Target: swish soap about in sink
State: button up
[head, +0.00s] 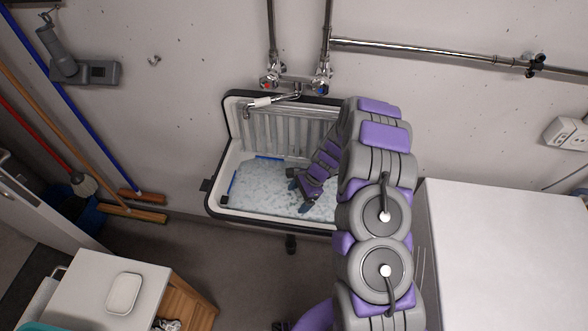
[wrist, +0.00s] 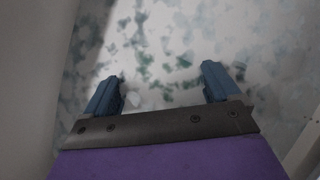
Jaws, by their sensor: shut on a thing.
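The sink (head: 222,178) is a white basin with a dark rim and a ribbed back, under the wall tap (head: 272,100). Pale, blue-flecked soapy water (head: 262,186) lies in it and fills most of the wrist view (wrist: 150,50). My gripper (head: 297,181) reaches down into the right part of the basin, at the water. In the wrist view its two blue fingers (wrist: 163,88) stand apart, shut on the soap; its outline between them cannot be told from the mottled white water.
A white washer-like top (head: 510,240) stands right of the sink. A cabinet (head: 85,290) with a small white dish (head: 124,293) is at lower left. Brooms (head: 135,213) lean on the left wall. Pipes run above the sink. Bare floor lies in front.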

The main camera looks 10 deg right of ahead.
jog(key=shift+s+d+p, duration=0.5)
jog(key=shift+d, duration=1.1)
jog(key=shift+s+d+p, duration=0.5)
jog(key=shift+s+d, duration=0.05)
jog(key=shift+d, duration=1.1)
jog(key=shift+s+d+p, duration=0.5)
jog(key=shift+d, duration=1.1)
jog(key=shift+a, duration=0.1)
jog(key=shift+w+a, duration=0.25)
jog(key=shift+a, duration=0.55)
jog(key=shift+w+a, duration=0.25)
jog(key=shift+a, duration=0.6)
jog(key=shift+w+a, duration=0.25)
jog(key=shift+a, duration=0.55)
notch_tip(320, 180, up, 16)
jog(key=p, duration=1)
jog(key=shift+f, duration=0.25)
